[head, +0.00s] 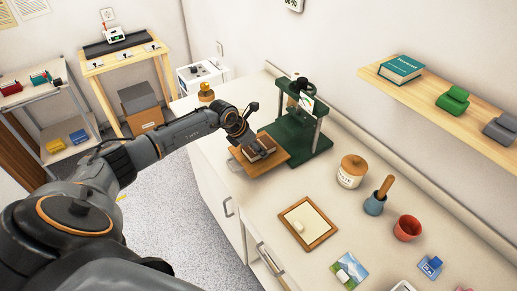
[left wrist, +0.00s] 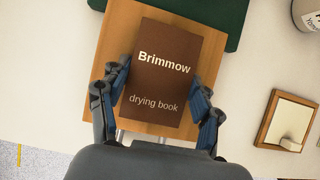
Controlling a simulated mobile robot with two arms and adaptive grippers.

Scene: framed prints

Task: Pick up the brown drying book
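The brown drying book (left wrist: 160,82), with "Brimmow" and "drying book" on its cover, lies flat on a wooden board (left wrist: 113,40) at the green press (head: 305,140). In the head view the book (head: 262,152) is partly hidden by my gripper. My left gripper (left wrist: 158,85) is over it, its fingers spread to either side of the book's long edges. The fingers are close to the edges; whether they touch is not clear. My right gripper is in neither view.
The press's frame stands right behind the board. On the counter to the right are a lidded jar (head: 351,171), a wooden frame (head: 308,222), a blue pot with a wooden handle (head: 375,203) and a red pot (head: 407,228). A shelf above holds a teal book (head: 401,69).

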